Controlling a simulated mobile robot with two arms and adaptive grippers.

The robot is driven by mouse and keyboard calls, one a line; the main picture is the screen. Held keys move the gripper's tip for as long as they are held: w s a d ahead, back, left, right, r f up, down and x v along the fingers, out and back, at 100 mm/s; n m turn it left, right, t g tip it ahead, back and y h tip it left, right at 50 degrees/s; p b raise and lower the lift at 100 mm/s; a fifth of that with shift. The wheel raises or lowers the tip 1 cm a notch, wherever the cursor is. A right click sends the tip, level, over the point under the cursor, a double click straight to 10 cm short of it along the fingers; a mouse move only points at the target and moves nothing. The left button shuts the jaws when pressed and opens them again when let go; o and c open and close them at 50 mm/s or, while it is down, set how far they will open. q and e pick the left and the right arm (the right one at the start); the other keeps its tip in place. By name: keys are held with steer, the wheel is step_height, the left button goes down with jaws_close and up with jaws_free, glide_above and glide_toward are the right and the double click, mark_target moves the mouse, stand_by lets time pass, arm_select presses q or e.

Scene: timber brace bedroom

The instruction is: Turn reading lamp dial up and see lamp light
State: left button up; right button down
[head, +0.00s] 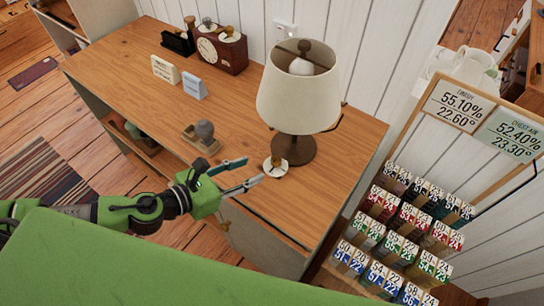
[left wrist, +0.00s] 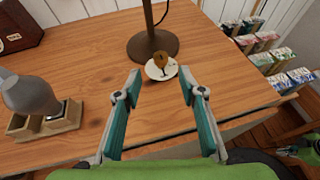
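The reading lamp (head: 299,96) stands on the wooden desk, with a cream shade and a dark brown base; its stem and base (left wrist: 152,42) show in the left wrist view. A pale bulb shows in the shade's open top and I see no clear glow. The dial (head: 275,166), a white disc with a brass knob, sits on the desk in front of the lamp base. The dial also shows in the left wrist view (left wrist: 161,66). My left gripper (head: 254,172) is open, its fingers apart and pointing at the dial without touching it.
A grey-handled stamp (head: 205,132) in a wooden holder stands left of the dial. A clock box (head: 222,50) and small cards (head: 165,70) are at the desk's back left. Racks of numbered tags (head: 400,230) stand right of the desk.

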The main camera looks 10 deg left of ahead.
mark_target(276, 159)
arm_select(q)
steer(key=p+x, duration=0.1)
steer(key=x, duration=0.8)
steer(key=shift+w+d+p, duration=0.15)
steer(key=shift+d+p, duration=0.05)
steer(key=shift+p, duration=0.2)
jaws_close()
